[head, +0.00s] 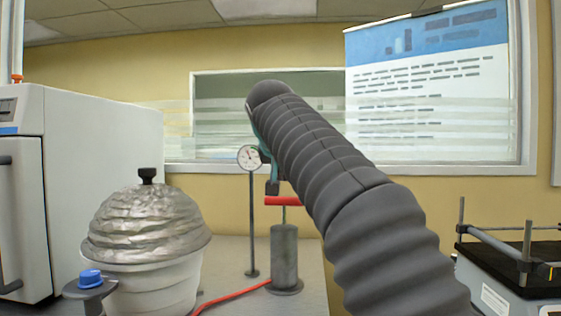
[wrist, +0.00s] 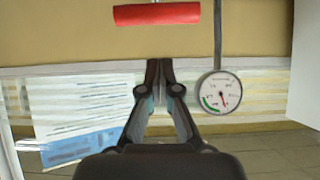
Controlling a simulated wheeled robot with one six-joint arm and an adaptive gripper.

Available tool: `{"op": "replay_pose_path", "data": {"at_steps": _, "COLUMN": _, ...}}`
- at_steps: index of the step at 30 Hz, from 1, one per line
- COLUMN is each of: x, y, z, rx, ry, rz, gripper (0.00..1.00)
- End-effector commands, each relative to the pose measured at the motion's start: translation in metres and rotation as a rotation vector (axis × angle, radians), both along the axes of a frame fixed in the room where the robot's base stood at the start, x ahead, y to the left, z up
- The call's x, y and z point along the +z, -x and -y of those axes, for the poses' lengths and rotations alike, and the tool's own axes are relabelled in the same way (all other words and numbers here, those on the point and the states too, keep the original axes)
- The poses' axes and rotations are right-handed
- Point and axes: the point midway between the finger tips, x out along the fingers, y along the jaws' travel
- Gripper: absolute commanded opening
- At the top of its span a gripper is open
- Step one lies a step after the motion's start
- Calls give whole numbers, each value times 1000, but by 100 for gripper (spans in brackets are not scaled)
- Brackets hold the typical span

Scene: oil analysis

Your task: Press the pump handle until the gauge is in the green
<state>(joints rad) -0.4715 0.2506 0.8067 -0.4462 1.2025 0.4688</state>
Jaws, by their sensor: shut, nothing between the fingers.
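The pump (head: 285,258) is a grey upright cylinder on the bench with a red T-handle (head: 283,201), raised on a thin rod. The handle also shows at the top of the wrist view (wrist: 157,14). The round white gauge (head: 250,158) stands on a thin post left of the pump. In the wrist view it appears upside down (wrist: 219,92), with a green arc; its needle seems to lie outside the green. My gripper (head: 272,187) is shut and empty, its tips close above the handle's left end in the head view; contact cannot be told. My arm hides part of it.
A foil-covered white vessel (head: 146,225) stands left of the pump, with a blue-capped item (head: 90,278) before it. A red hose (head: 232,297) runs from the pump's base. A white cabinet (head: 105,190) is far left; a black-topped device (head: 515,265) is right.

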Motion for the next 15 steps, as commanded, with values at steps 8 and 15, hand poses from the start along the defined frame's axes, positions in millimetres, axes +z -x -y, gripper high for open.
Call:
{"op": "replay_pose_path", "data": {"at_steps": 8, "x": -29, "y": -6, "z": 1, "rx": -1, "ry": 1, "rz": -1, "gripper": 0}}
{"op": "replay_pose_path", "data": {"at_steps": 15, "x": -39, "y": -8, "z": 1, "rx": -1, "ry": 1, "rz": 0, "gripper": 0}}
